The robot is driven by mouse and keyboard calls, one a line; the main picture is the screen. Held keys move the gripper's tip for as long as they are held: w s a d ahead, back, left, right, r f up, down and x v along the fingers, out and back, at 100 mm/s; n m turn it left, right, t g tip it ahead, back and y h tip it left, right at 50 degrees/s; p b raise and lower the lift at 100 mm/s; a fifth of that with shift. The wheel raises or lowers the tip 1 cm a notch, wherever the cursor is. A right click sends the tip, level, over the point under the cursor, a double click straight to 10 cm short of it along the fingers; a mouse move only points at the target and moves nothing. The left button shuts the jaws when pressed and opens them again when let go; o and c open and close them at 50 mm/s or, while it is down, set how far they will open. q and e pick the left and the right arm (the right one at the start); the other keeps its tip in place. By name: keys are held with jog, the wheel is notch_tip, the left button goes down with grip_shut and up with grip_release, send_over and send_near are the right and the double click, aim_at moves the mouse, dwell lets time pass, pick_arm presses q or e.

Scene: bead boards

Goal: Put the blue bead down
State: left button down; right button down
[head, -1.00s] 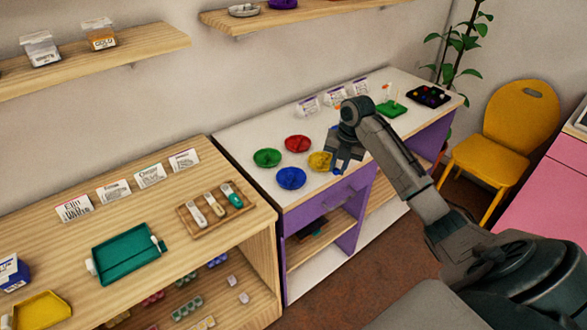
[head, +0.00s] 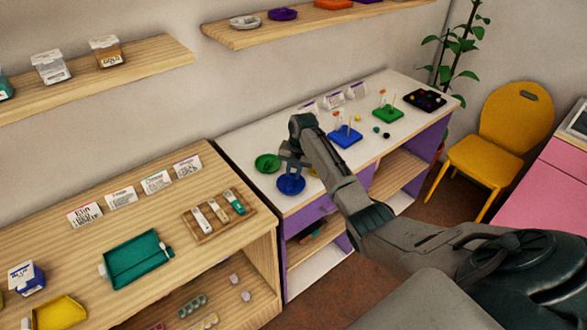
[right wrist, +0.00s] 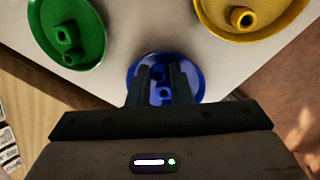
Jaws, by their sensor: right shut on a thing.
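My right gripper (head: 290,172) is over the blue dish (head: 291,185) on the white-topped table. In the right wrist view the fingers (right wrist: 160,72) point down over the blue dish (right wrist: 197,82). They are shut on a small blue bead (right wrist: 157,73) between the tips. Another small blue shape shows between the fingers; blue on blue makes it hard to tell apart. I cannot tell whether the held bead touches the dish. My left gripper is not in view.
A green dish (right wrist: 92,40) with green pieces and a yellow dish (right wrist: 275,25) with a yellow piece flank the blue one. A blue pegged board (head: 345,137), a green board (head: 388,114) and a black tray (head: 425,100) stand farther right. Shelves hang above.

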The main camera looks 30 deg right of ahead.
jog(key=shift+f, duration=0.1)
jog(key=shift+f, duration=0.25)
jog(key=c, duration=1.3)
grip_release()
jog(key=shift+r, duration=0.2)
jog(key=shift+r+b, duration=0.3)
notch_tip(320, 180, up, 12)
jog(key=s+d+b, duration=0.1)
jog(key=b, duration=0.2)
jog(key=shift+s+f+b, duration=0.2)
jog(key=shift+f+b, duration=0.05)
jog(key=shift+b, duration=0.05)
